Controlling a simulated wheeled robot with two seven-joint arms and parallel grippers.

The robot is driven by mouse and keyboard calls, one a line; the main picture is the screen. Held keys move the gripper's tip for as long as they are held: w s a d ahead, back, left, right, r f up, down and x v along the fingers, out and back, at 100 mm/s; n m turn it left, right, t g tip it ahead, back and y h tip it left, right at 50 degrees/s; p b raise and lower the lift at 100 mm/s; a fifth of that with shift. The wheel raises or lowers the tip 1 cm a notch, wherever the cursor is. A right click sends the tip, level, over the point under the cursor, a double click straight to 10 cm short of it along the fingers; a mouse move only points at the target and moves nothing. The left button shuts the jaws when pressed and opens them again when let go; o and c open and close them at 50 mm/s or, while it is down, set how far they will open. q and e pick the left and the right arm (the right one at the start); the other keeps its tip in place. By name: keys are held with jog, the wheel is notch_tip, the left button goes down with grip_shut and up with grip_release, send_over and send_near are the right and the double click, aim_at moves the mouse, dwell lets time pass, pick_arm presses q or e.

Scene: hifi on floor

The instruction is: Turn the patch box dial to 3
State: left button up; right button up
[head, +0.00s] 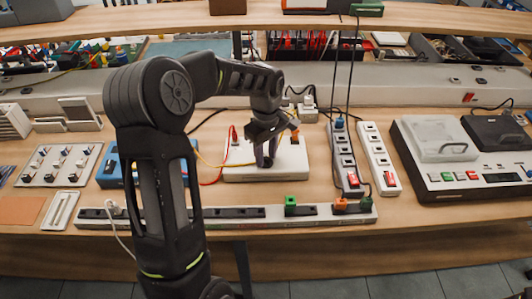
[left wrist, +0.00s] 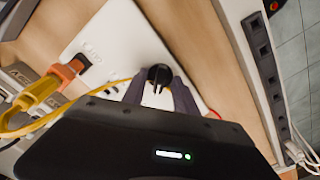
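The patch box (head: 238,170) is a flat white box on the wooden bench, in the middle of the head view. It also shows in the left wrist view (left wrist: 112,40), with faint markings on its top. Its dial (left wrist: 158,76) is a round black knob with a pale pointer line; the number it points to is too small to read. My left gripper (head: 266,158) reaches down onto the box, its two grey fingers on either side of the dial. In the left wrist view the fingers (left wrist: 158,88) appear closed against the knob. My right gripper is not in view.
Red and yellow cables plug into the box; an orange plug (left wrist: 68,72) sits close to my gripper. A long power strip (head: 240,216) lies in front. Two upright strips (head: 378,160) and a grey machine (head: 450,180) stand to the right. A blue box (head: 110,170) is left.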

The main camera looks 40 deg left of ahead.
pick_arm(q)
jog(key=shift+c, duration=0.3)
grip_shut()
